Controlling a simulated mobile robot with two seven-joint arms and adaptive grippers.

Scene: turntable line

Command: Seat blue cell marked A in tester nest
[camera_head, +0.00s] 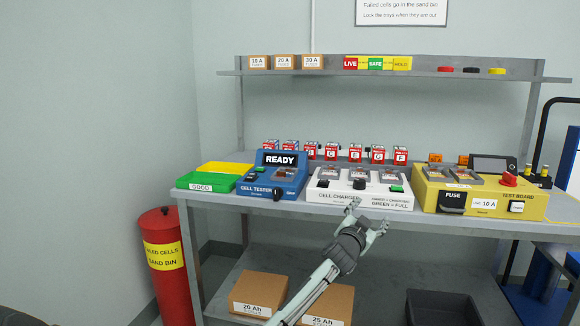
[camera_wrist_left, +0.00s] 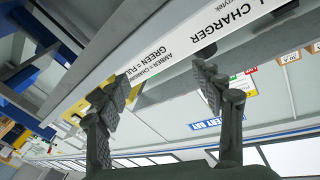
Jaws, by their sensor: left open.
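The blue cell tester (camera_head: 271,187) stands on the bench at the left, with its screen reading READY. Its nest (camera_head: 286,174) shows as a dark recessed area, too small to tell what is in it. A row of red-and-white cells (camera_head: 330,152) stands along the back of the bench; letters such as C, E, G and F show, but I cannot pick out a blue cell marked A. My left gripper (camera_head: 369,213) is open and empty in front of the charger, near the bench's front edge. It also shows in the left wrist view (camera_wrist_left: 163,84). My right gripper is out of view.
The white cell charger (camera_head: 328,197) sits right of the tester, then the yellow test board (camera_head: 480,203). Green (camera_head: 205,182) and yellow (camera_head: 226,168) trays lie left. A shelf (camera_head: 430,73) hangs above. The red sand bin (camera_head: 166,285) stands at the left; boxes (camera_head: 260,294) lie below.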

